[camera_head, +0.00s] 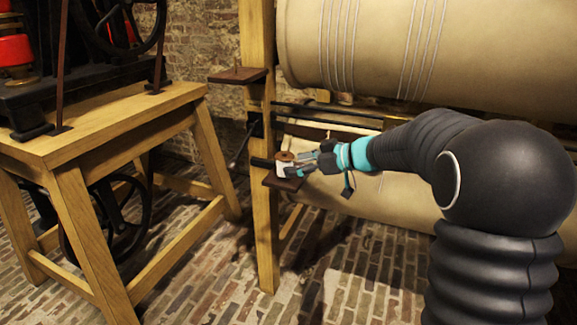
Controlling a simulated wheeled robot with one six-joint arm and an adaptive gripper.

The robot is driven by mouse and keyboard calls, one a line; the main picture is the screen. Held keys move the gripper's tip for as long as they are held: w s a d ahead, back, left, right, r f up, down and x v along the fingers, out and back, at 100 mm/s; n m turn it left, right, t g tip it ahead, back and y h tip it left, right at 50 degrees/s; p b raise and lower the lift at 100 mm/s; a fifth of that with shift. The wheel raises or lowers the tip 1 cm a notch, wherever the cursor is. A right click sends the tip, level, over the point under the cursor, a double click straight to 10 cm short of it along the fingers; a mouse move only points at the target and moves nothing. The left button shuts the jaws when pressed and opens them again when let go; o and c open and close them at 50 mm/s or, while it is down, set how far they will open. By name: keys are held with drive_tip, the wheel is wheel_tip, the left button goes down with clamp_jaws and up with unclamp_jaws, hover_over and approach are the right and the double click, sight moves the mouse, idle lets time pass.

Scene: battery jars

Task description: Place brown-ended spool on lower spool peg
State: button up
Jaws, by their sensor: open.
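The brown-ended spool (285,157) is small, with a brown top and a pale body. It appears upright at the lower brown shelf (284,182) on the wooden post. The lower peg cannot be seen; the spool and gripper cover that spot. My gripper (297,165) is open and right beside the spool, reaching in from the right. Its fingertips overlap the spool in the picture, and I cannot tell whether they touch it.
The wooden post (265,225) carries both shelves. Large cream cylinders (385,45) fill the back right, with a dark rod near the gripper. A wooden stand (120,125) with black machinery is at left. Brick floor (365,275) lies open below.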

drive_tip(key=s+d+r+m+t+h, duration=0.3)
drive_tip(key=d+r+m+t+h, duration=0.15)
drive_tip(key=d+r, duration=0.3)
drive_tip(key=s+d+r+m+t+h, duration=0.3)
drive_tip(key=d+r+t+h, duration=0.3)
drive_tip(key=d, duration=0.3)
drive_tip(key=s+d+f+m+g+h, duration=0.2)
drive_tip(key=s, duration=0.3)
drive_tip(key=s+d+f+m+g+h, duration=0.2)
drive_tip(key=s+d+m, duration=0.1)
drive_tip(key=s, duration=0.2)
drive_tip(key=s+a+f+g+y, duration=0.1)
drive_tip(key=s+a+f+g, duration=0.1)
drive_tip(key=s+f, duration=0.4)
drive_tip(key=s+a+f+g+y, duration=0.1)
drive_tip(key=s+a+f+g, duration=0.2)
drive_tip(key=s, duration=1.1)
wheel_tip(320, 180, down, 4)
drive_tip(key=shift+s+a+r+g, duration=0.2)
drive_tip(key=shift+g, duration=0.65)
drive_tip(key=shift+m, duration=0.25)
